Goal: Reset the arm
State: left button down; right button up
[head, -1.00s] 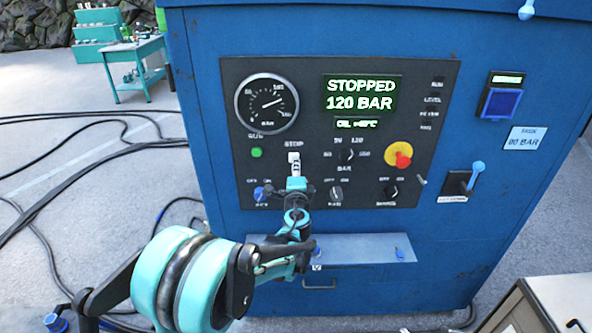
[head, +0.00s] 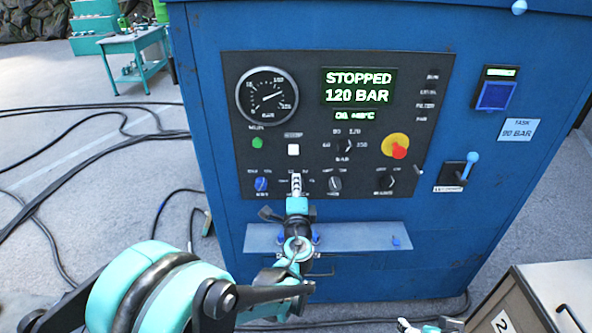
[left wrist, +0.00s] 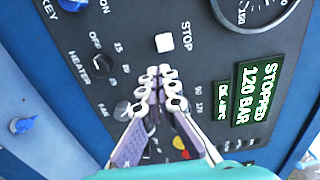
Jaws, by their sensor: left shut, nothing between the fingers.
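My left arm reaches in from the lower left to the blue cabinet's black control panel (head: 310,180). My left gripper (head: 296,183) is shut and empty, just below the white STOP button (head: 293,150). In the left wrist view the shut fingertips (left wrist: 160,72) are just below the white button (left wrist: 165,42), with a gap between them. The display (head: 358,87) reads STOPPED, 120 BAR. My right gripper (head: 425,327) shows only partly at the bottom edge; its jaws are not clear.
A shelf (head: 350,237) juts out below the panel. A red and yellow knob (head: 397,147) and a blue-handled lever (head: 469,166) are to the right. A pale cabinet (head: 550,290) stands at the lower right. Black cables (head: 60,205) lie on the floor at left.

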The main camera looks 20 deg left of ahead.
pick_arm(q)
jog(key=shift+s+d+f, duration=0.1)
jog(key=shift+s+d, duration=0.05)
jog(key=shift+s, duration=0.5)
jog(key=s+a+f+n+g, duration=0.25)
jog(key=s+a+n, duration=0.2)
jog(key=s, duration=0.25)
jog(key=s+a+f+n+g, duration=0.1)
jog(key=s+a+n+g, duration=0.25)
jog(key=s+n, duration=0.3)
jog(key=s+d+f+n+g+h, duration=0.2)
jog(key=s+d, duration=0.2)
jog(key=s, duration=0.3)
jog(key=s+d+f+n+g+h, duration=0.1)
jog(key=s+d+f+g+h, duration=0.1)
jog(key=s, duration=0.5)
jog(key=shift+s+d+f+n+h, duration=0.15)
jog(key=shift+d+f+n+h, duration=0.4)
jog(key=shift+d, duration=0.55)
jog(key=shift+f, duration=0.1)
